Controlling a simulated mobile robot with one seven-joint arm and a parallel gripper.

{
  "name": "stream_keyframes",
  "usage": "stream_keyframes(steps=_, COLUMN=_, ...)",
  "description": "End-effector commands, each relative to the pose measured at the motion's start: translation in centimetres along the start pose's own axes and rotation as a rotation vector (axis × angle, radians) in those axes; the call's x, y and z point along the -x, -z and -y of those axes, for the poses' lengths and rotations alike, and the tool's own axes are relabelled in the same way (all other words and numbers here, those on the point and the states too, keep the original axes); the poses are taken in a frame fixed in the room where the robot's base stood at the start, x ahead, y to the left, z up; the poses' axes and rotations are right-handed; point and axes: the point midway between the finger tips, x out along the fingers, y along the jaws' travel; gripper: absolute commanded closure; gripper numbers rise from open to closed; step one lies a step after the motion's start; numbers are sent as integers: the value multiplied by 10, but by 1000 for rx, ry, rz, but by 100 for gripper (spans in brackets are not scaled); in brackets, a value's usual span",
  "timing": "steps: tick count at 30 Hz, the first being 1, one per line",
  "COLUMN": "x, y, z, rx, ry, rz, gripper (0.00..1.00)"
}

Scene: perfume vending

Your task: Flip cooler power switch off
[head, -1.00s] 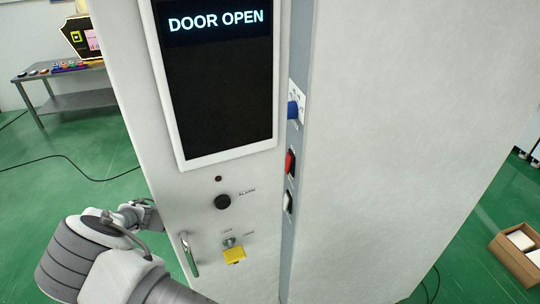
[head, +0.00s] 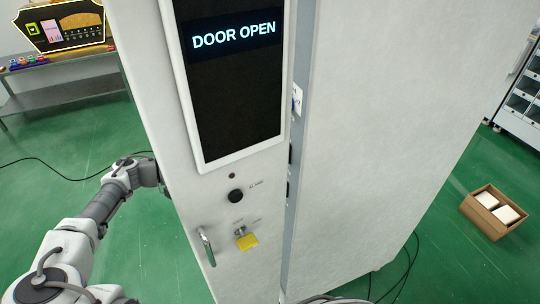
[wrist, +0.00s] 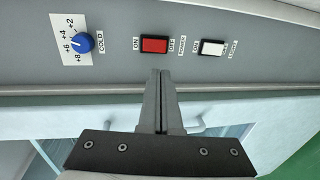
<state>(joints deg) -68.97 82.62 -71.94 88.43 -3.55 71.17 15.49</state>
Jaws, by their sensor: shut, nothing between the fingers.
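The red power switch (wrist: 155,45) sits on a grey strip in the wrist view, with ON printed at its left end and OFF at its right. I cannot tell which way its rocker is tilted. My gripper (wrist: 160,72) is shut and empty, its fingertips just below the red switch in the picture; contact cannot be made out. In the head view the gripper is hidden behind the cooler door (head: 180,130), and the switches on the strip show only edge-on.
A white light switch (wrist: 213,48) is right of the red one, and a blue cold knob (wrist: 82,42) is left. The cooler display (head: 235,80) reads DOOR OPEN. An open carton (head: 475,213) lies on the floor at right.

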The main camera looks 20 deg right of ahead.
Motion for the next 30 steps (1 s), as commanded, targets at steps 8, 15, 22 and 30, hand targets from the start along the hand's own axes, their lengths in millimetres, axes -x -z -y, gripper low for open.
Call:
stream_keyframes(steps=8, x=-14, y=0, z=0, rx=1, ry=0, rz=3, gripper=100)
stream_keyframes(steps=15, x=-61, y=0, z=-2, rx=1, ry=-2, rz=4, gripper=100)
stream_keyframes(steps=22, x=-108, y=0, z=-2, rx=2, ry=-1, rz=3, gripper=100)
stream_keyframes(steps=30, x=-137, y=0, z=0, rx=2, ry=0, rz=0, gripper=100)
